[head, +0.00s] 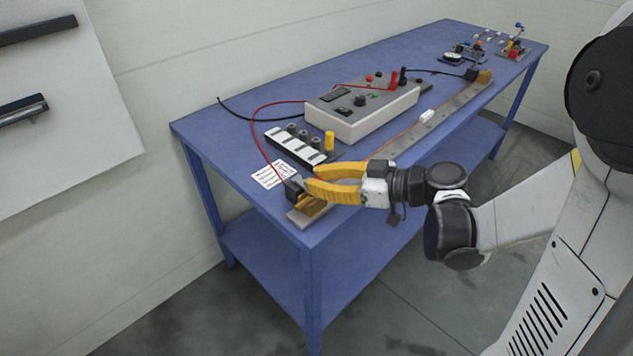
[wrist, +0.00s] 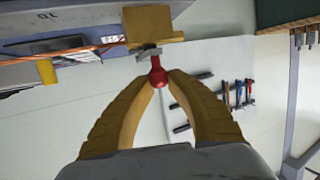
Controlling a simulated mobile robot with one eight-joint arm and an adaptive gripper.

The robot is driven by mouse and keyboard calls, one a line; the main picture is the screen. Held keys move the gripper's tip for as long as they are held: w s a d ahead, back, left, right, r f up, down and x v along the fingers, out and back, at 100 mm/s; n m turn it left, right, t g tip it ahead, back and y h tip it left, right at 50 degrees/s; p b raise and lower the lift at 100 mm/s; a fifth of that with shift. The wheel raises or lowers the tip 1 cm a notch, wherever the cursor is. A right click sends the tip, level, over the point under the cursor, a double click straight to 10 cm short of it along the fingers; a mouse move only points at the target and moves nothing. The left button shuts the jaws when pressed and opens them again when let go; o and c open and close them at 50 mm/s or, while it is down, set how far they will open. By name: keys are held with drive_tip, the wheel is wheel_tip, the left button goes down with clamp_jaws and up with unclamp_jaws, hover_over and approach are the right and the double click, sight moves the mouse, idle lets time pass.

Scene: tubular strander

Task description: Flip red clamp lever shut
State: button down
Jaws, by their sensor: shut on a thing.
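The red clamp lever (wrist: 157,74) shows in the wrist view as a short red stem with a rounded end, below a small metal piece (wrist: 148,53) and a tan block (wrist: 150,25). My gripper (wrist: 161,78) has its two yellow fingers on either side of the red end and is shut on it. In the head view my gripper (head: 312,184) is at the near end of the blue table, by a dark clamp (head: 295,187) with a red wire. The red lever is hidden there behind the fingers.
A grey control box (head: 365,107) with knobs and wires stands mid-table on the blue table (head: 230,125). A long bar (head: 420,128) runs along the front edge with a white piece (head: 426,116) on it. A white card (head: 272,174) and a block with a yellow cylinder (head: 329,141) are close to my gripper.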

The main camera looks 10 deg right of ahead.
idle(0.3)
drive_tip(key=c, duration=1.3)
unclamp_jaws()
drive_tip(key=shift+a, duration=0.1)
drive_tip(key=v, duration=1.2)
